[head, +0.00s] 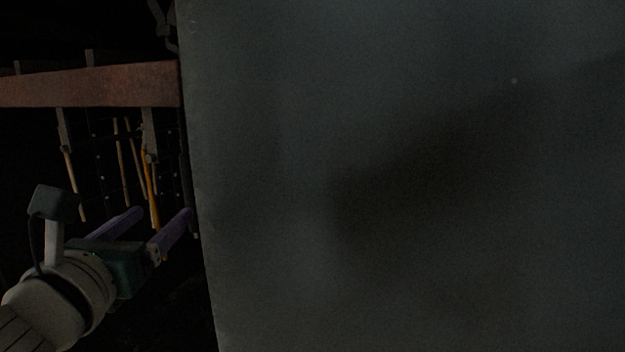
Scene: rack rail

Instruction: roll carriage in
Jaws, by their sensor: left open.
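A rusty brown rail (90,84) runs across the upper left. Hangers (149,135) hang from it, with thin wooden and yellow handles below them. I cannot tell which of these hanging pieces, if any, is the carriage. The left gripper is below the rail, near the lower ends of the hanging pieces; I cannot tell whether it touches any. My right gripper is not in view.
A large grey flat panel (420,270) fills the middle and right of the view and hides whatever is behind it. Its left edge is close to the left gripper's fingertips in the picture. The scene is very dark, and the space behind the rail is hard to make out.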

